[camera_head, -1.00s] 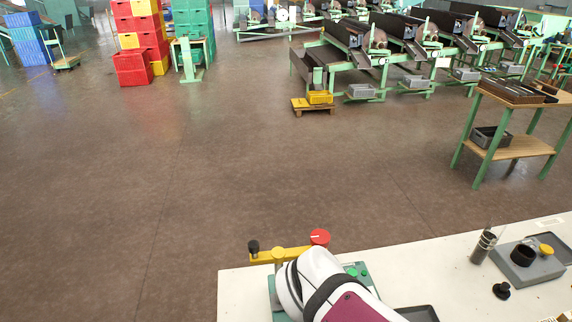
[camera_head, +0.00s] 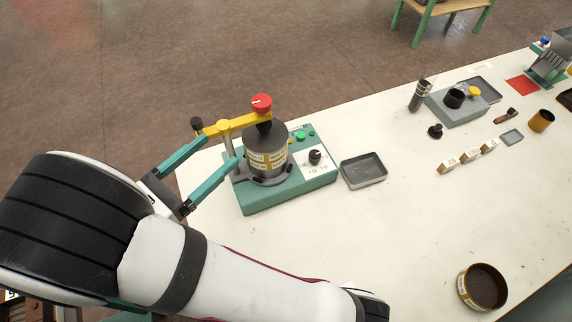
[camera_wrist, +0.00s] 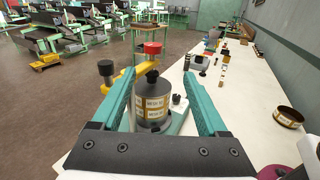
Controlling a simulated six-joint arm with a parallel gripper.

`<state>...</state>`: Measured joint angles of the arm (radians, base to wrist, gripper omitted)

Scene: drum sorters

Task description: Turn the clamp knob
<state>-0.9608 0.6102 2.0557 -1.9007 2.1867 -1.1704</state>
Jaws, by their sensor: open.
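A red knob with a white mark (camera_head: 262,102) tops the right end of a yellow clamp arm (camera_head: 222,127). It also shows in the wrist view (camera_wrist: 152,48). A black knob (camera_head: 197,125) stands at the arm's other end, also in the wrist view (camera_wrist: 106,68). The clamp arm lies over a grey sieve stack (camera_head: 267,152) on a green shaker base (camera_head: 290,188). I cannot tell which knob is the clamp knob. My gripper (camera_head: 221,150) is open and empty, left of the stack. In the wrist view its teal fingers (camera_wrist: 157,84) frame the stack beyond, apart from the knobs.
A grey tray (camera_head: 363,170) lies right of the base. A grey device (camera_head: 458,110), a black knob-like piece (camera_head: 435,131), small labelled blocks (camera_head: 467,156) and a round sieve (camera_head: 482,287) stand on the white bench (camera_head: 400,225). The bench front is mostly clear.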

